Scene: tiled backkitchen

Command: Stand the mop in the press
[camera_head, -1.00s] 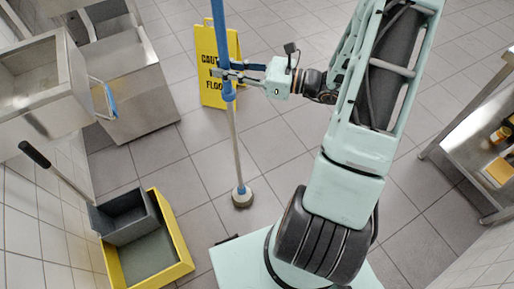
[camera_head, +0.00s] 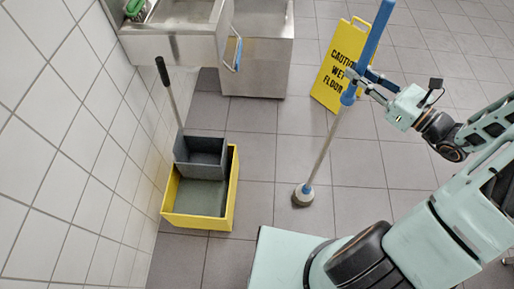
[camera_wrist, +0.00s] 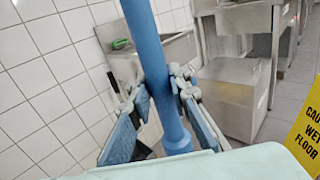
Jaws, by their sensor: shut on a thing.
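The mop (camera_head: 325,150) has a blue upper handle, a grey lower pole and a small round head. It leans a little, its top to the right in the head view. Its head (camera_head: 303,195) is at or just above the floor; I cannot tell if it touches. My gripper (camera_head: 356,82) is shut on the blue handle, which also fills the middle of the wrist view (camera_wrist: 152,60). The press (camera_head: 201,152) is a dark grey box with a black-tipped lever (camera_head: 166,84). It sits on the back part of the yellow bucket (camera_head: 231,190), left of the mop head.
The yellow wet-floor sign (camera_head: 338,62) stands behind the mop. A steel sink (camera_head: 175,42) and steel cabinet (camera_head: 262,60) stand at the back, with a blue cloth-like item (camera_head: 238,55) between. A tiled wall (camera_head: 70,150) borders the left. Floor between bucket and mop is clear.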

